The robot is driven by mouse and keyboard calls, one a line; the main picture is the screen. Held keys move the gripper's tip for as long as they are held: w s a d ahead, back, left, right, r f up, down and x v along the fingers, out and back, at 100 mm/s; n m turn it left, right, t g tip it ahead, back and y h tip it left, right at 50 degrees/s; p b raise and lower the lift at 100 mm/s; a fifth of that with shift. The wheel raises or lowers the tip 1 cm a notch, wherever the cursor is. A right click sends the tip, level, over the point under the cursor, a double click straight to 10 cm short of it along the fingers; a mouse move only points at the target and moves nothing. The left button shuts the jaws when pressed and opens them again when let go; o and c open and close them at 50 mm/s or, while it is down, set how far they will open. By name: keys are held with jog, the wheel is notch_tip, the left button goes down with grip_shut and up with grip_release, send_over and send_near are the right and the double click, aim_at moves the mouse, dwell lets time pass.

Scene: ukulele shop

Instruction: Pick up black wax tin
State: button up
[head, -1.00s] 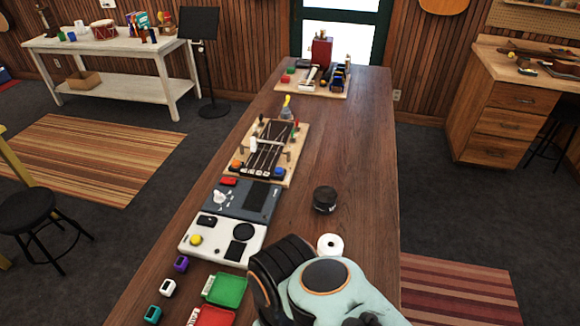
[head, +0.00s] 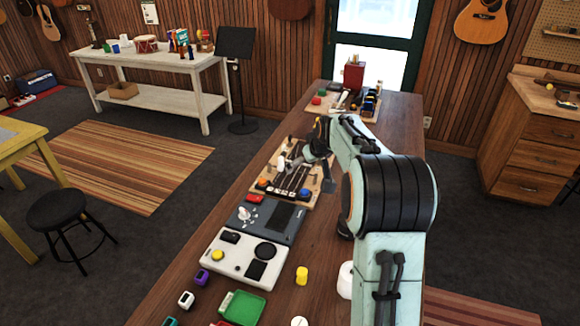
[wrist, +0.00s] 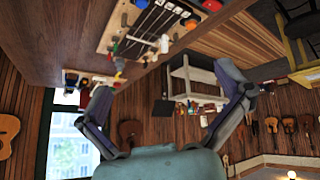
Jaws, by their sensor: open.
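The black wax tin (head: 343,229) is mostly hidden behind my arm in the head view; only a dark sliver shows on the wooden table, just behind the white roll (head: 347,279). My gripper (head: 306,172) is open and empty, above the board with strings (head: 276,192), farther along the table than the tin. In the wrist view my gripper's two fingers (wrist: 165,80) are spread wide with nothing between them. The tin does not show in the wrist view.
A dark grey panel (head: 255,231) and a white panel (head: 225,262) lie left of the tin. A board with tools (head: 325,99) is at the far end. The table's right side (head: 405,128) is bare.

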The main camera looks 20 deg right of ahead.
jog(key=s+d+f+m+g, duration=0.1)
jog(key=s+d+f, duration=0.1)
jog(key=d+f, duration=0.2)
jog(key=s+d+f+m+g, duration=0.1)
jog(key=d+f, duration=0.3)
jog(key=f, duration=0.4)
jog(key=s+d+f+m+g, duration=0.1)
jog(key=s+d+f, duration=0.2)
jog(key=f, duration=0.3)
jog(key=shift+s+d+f, duration=0.15)
jog(key=shift+s+d, duration=0.1)
jog(key=shift+d, duration=0.2)
jog(key=x, duration=0.5)
jog(key=shift+w+f, duration=0.3)
jog(key=shift+f, duration=0.25)
jog(key=c, duration=1.2)
